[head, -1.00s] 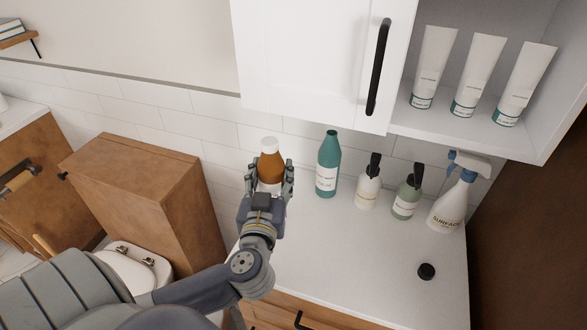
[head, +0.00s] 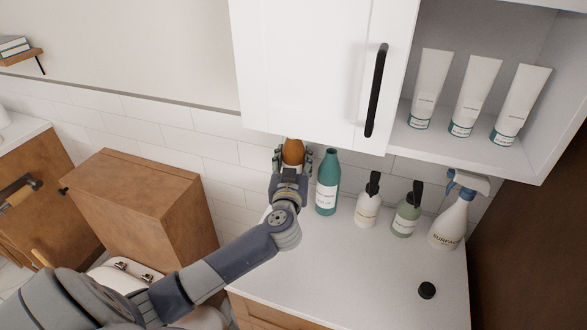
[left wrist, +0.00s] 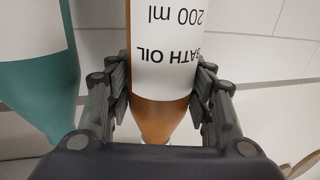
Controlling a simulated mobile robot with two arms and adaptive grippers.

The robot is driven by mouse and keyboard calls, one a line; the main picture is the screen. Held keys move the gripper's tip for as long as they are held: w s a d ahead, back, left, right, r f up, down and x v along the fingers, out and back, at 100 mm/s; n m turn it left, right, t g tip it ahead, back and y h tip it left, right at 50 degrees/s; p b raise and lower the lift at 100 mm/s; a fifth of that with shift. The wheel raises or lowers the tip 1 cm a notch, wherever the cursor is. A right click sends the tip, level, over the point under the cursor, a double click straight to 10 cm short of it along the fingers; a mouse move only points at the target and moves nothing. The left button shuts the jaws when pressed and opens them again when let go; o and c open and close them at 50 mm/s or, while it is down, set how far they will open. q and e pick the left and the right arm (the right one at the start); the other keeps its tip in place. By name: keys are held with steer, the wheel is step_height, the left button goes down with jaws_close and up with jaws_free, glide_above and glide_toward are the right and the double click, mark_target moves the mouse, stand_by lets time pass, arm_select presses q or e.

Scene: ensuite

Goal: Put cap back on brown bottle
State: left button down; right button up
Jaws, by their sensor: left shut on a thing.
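The brown bottle (head: 293,152) is held by my left gripper (head: 291,165), just left of the teal bottle and under the white cabinet's lower edge, which hides its top. In the left wrist view, the brown bottle (left wrist: 158,118) sits between both fingers, with a white label reading "BATH OIL 200 ml" upside down. Its narrow end points toward the bottom of that view, and its tip is mostly hidden by the gripper. A small black cap (head: 427,290) lies on the white counter at the front right, apart from all bottles. My right gripper is not in view.
The teal bottle (head: 327,185) stands close beside my left gripper. A white pump bottle (head: 367,205), a green pump bottle (head: 406,214) and a spray bottle (head: 451,222) stand farther right. The white cabinet (head: 300,70) overhangs the back.

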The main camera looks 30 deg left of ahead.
arm_select(q)
steer(key=shift+r, duration=0.1)
steer(key=shift+f, duration=0.25)
steer(key=shift+f+b, duration=0.3)
steer(key=shift+f, duration=1.2)
steer(key=c, duration=0.7)
jaws_free()
steer(key=shift+f, duration=0.25)
steer(key=shift+c, duration=0.2)
steer(key=shift+r, duration=0.2)
steer(key=v, duration=1.2)
